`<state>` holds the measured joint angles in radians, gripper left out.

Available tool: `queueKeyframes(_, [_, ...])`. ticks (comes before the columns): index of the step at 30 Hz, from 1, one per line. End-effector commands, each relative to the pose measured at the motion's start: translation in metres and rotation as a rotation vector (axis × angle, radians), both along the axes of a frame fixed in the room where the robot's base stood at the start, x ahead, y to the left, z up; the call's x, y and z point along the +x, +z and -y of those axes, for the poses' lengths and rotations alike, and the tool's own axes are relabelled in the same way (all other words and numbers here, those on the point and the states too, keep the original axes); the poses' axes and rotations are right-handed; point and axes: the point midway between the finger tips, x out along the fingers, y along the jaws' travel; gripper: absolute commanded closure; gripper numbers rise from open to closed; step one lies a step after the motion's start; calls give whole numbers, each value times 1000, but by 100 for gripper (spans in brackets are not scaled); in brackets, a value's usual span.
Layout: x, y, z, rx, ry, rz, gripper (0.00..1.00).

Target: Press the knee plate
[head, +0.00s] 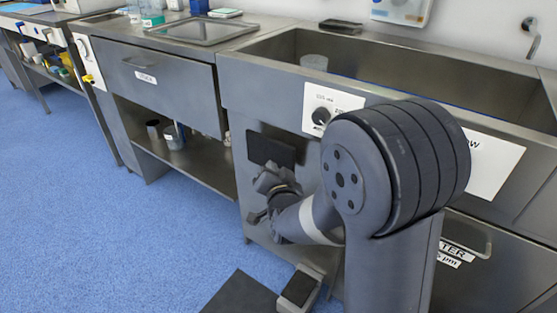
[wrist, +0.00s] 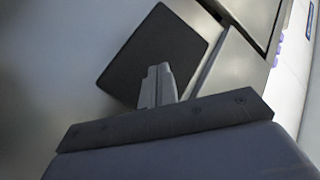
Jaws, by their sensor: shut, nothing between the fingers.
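The knee plate (head: 271,149) is a dark, flat rectangle on the steel front below the sink. In the wrist view the plate (wrist: 150,48) lies beyond the fingers, toward the upper middle. My gripper (head: 258,214) is in front of the sink cabinet, just below the plate in the head view. In the wrist view its fingers (wrist: 158,70) are together and empty, and they overlap the lower right part of the plate. I cannot tell whether they touch it.
A drawer (head: 165,88) and an open lower shelf (head: 190,160) with containers are to the left. The blue floor (head: 90,220) is clear at left.

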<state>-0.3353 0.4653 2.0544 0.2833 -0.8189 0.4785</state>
Motion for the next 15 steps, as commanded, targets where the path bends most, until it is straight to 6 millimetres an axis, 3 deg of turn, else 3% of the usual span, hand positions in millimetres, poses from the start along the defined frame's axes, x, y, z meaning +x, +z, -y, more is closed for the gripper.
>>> queueKeyframes(15, [17, -1, -13, 0, 1, 1, 100])
